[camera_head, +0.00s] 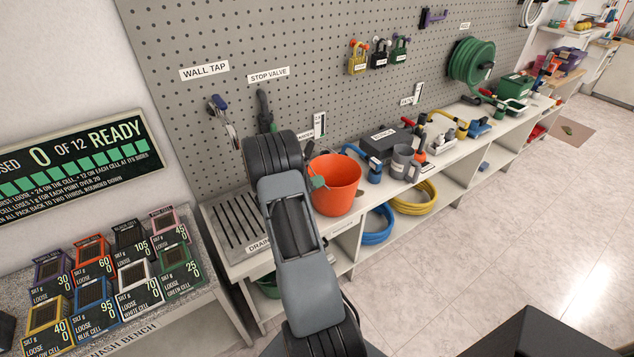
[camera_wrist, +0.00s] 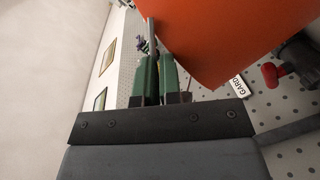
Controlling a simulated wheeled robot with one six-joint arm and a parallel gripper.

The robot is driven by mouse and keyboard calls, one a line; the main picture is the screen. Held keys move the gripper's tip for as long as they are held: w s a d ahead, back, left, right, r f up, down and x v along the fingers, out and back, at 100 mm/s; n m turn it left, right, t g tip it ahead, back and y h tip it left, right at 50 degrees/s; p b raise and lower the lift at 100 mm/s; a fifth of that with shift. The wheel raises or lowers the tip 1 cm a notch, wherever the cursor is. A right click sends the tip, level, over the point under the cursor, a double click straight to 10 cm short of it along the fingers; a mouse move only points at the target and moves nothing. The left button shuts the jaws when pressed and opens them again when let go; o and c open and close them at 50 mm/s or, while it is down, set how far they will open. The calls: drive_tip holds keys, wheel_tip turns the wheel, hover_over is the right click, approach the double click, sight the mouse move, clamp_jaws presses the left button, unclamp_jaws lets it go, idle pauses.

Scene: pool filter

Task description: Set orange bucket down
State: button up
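The orange bucket (camera_head: 337,187) is upright over the front edge of the bench, just right of the drain. I cannot tell whether its base touches the bench. My gripper (camera_head: 317,183) is at the bucket's left side near the rim, mostly hidden behind my arm. In the wrist view, the green fingers of my gripper (camera_wrist: 157,65) are close together on a thin grey bar, seemingly the bucket's handle. The orange bucket wall (camera_wrist: 225,35) fills the upper right there.
The slotted drain (camera_head: 238,222) lies left of the bucket. A blue-handled tool (camera_head: 374,170), a dark box (camera_head: 388,145) and a grey jug (camera_head: 403,160) stand close on the right. Blue (camera_head: 376,226) and yellow hoses (camera_head: 415,198) lie on the shelf below. A pegboard (camera_head: 300,50) rises behind.

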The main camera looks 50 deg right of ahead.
drive_tip(key=o, duration=0.5)
drive_tip(key=shift+c, duration=0.2)
drive_tip(key=b+v, duration=0.3)
drive_tip(key=v, duration=0.9)
drive_tip(key=s+a+r+n+t+y, duration=0.2)
drive_tip(key=a+y, duration=0.3)
drive_tip(key=a, duration=0.4)
drive_tip(key=s+a+r+n+t+y, duration=0.3)
drive_tip(key=s+a+r+n+y, duration=0.1)
drive_tip(key=a, duration=0.5)
drive_tip(key=s+a+r+n+t+y, duration=0.2)
drive_tip(key=s+a+r+y, duration=0.3)
drive_tip(key=a, duration=0.5)
drive_tip(key=shift+n+t+y, duration=0.4)
drive_tip(key=shift+n+y, duration=0.5)
drive_tip(key=shift+y, duration=0.3)
